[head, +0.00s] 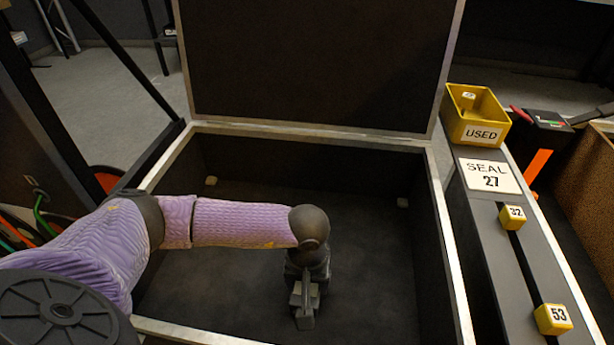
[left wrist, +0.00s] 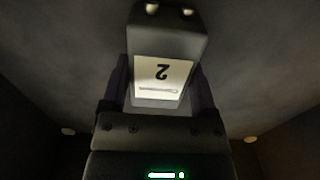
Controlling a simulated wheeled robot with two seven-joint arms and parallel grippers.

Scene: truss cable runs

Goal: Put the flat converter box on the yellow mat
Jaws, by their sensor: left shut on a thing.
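My left gripper (head: 308,280) hangs down inside the large open case (head: 440,250). In the left wrist view the gripper (left wrist: 160,92) is shut on a grey block (left wrist: 167,38) with a white label reading "2", seen upside down. The block has two small light studs at its far end. Part of it also shows below the gripper in the head view (head: 305,318). I cannot tell whether this block is the flat converter box, or whether it touches the case floor. No yellow mat shows. My right gripper is not in view.
The case lid (head: 315,65) stands open at the back. The dark case floor (head: 375,260) looks clear around the gripper. At right are a yellow bin marked "USED" (head: 475,113), a "SEAL 27" plate (head: 489,176), and yellow tags "32" (head: 513,217) and "53" (head: 553,319) along a slotted rail.

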